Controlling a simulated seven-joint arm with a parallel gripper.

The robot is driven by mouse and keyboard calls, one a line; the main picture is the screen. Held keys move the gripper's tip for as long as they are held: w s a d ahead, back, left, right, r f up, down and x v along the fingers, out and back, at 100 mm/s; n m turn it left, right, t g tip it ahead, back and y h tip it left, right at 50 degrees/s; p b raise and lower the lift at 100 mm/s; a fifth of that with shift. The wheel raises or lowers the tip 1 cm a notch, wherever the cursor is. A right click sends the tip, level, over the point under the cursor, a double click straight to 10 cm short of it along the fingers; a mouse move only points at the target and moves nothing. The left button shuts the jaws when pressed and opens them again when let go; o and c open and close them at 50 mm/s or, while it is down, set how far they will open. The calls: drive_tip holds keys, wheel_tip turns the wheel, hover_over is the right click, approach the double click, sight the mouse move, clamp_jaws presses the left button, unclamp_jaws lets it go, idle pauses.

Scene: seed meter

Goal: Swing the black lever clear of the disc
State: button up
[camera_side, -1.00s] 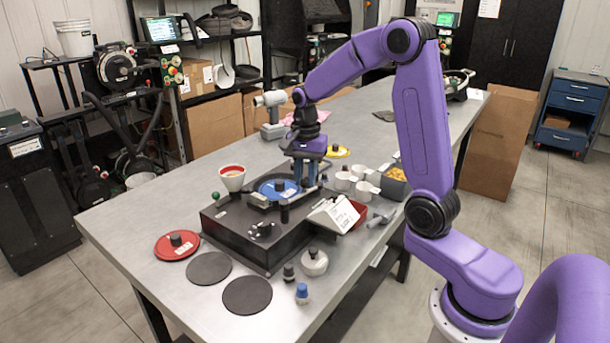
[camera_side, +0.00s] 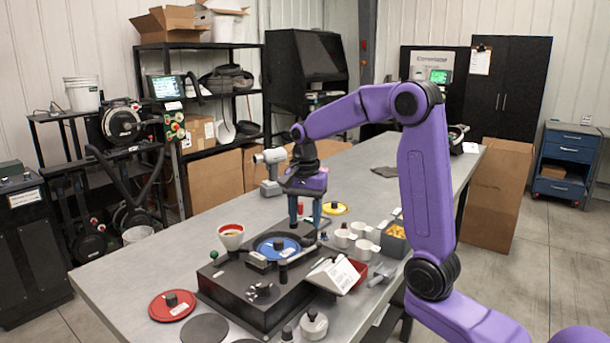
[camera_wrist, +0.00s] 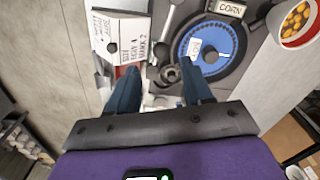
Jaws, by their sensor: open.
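The blue disc (camera_side: 270,245) with a black centre knob lies on the dark seed-meter base (camera_side: 225,283); the disc also shows in the wrist view (camera_wrist: 228,65). A dark lever with a round black knob (camera_wrist: 170,74) seems to run along the disc's left side in the wrist view; its exact overlap with the disc is unclear. My gripper (camera_side: 304,223) hangs above the disc's right rear edge in the side view. In the wrist view my gripper (camera_wrist: 158,70) has its fingers apart, with the black knob between them in the picture. Contact cannot be told.
A red-rimmed hopper of kernels (camera_wrist: 297,22) and a white lettered box (camera_wrist: 118,36) flank the disc. White cups (camera_side: 360,240) stand to the right in the side view. A red disc (camera_side: 172,306) lies at the left and a yellow disc (camera_side: 335,208) behind.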

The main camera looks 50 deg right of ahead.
sight(305, 240)
wheel_tip(305, 240, up, 12)
idle(0.4)
drive_tip(key=shift+a+f, duration=0.1)
idle(0.3)
drive_tip(key=s+a+f+n, duration=0.8)
drive_tip(key=s+a+n, duration=0.2)
drive_tip(key=a+n, duration=0.4)
drive_tip(key=s+f+n, duration=0.4)
drive_tip(key=s+n, duration=0.2)
drive_tip(key=s, duration=0.3)
drive_tip(key=s+f+n, duration=0.4)
drive_tip(key=s+n, duration=0.2)
drive_tip(key=s, duration=0.3)
drive_tip(key=shift+a+f+n, duration=0.15)
drive_tip(key=shift+a+n, duration=0.2)
drive_tip(key=shift+n, duration=0.05)
